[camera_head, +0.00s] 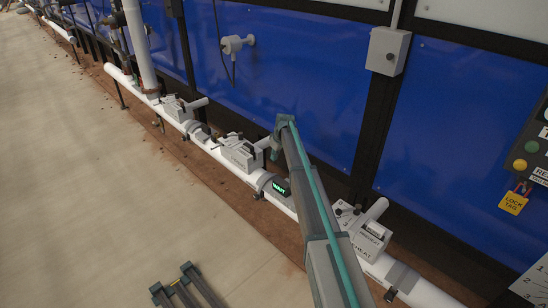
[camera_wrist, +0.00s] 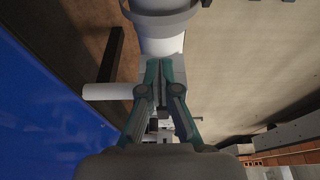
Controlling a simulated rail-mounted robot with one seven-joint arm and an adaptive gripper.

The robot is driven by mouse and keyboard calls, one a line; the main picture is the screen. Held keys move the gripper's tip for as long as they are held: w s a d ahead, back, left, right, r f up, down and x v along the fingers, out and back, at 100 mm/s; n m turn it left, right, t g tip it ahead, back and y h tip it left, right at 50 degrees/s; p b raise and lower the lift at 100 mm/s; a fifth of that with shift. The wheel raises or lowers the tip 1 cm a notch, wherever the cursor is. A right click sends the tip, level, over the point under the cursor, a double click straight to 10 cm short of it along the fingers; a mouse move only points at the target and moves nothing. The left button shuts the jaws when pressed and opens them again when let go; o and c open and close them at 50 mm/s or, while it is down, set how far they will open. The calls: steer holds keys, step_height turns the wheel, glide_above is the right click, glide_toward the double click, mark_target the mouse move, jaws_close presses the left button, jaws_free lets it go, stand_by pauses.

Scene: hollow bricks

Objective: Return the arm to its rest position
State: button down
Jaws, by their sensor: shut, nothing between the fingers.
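My gripper (camera_wrist: 161,72) shows in the wrist view, with its teal and grey fingers drawn together and nothing held between them. Beyond the fingers is a white pipe (camera_wrist: 162,45) with a grey collar (camera_wrist: 163,8) at the top of the picture. A short white stub (camera_wrist: 107,91) sticks out to the left, close beside the fingers in the picture; I cannot tell the gap in depth. In the head view my teal and grey arm reaches up across the pipe (camera_head: 285,200). I cannot make out the gripper's fingers there.
Several white fittings, such as one at centre (camera_head: 242,153) and one at right (camera_head: 362,232), sit along the pipe. A blue wall (camera_head: 290,70) with dark posts stands behind. A control panel (camera_head: 530,150) is at the right edge. The floor (camera_head: 90,200) at left is open.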

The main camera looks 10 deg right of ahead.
steer(key=s+a+f+m+g+h, duration=0.1)
steer(key=s+f+m, duration=0.15)
steer(key=s, duration=1.45)
steer(key=s+f+m+g, duration=0.15)
steer(key=s+f, duration=0.25)
steer(key=s, duration=1.4)
steer(key=s+a+f+m+h, duration=0.1)
steer(key=s+f+m, duration=0.25)
steer(key=s, duration=1.35)
steer(key=s+f+g, duration=0.3)
steer(key=s+f, duration=0.6)
steer(key=s, duration=0.6)
steer(key=s+f+g, duration=0.4)
steer(key=s+f, duration=0.5)
steer(key=s, duration=0.5)
steer(key=shift+s+f+n, duration=0.35)
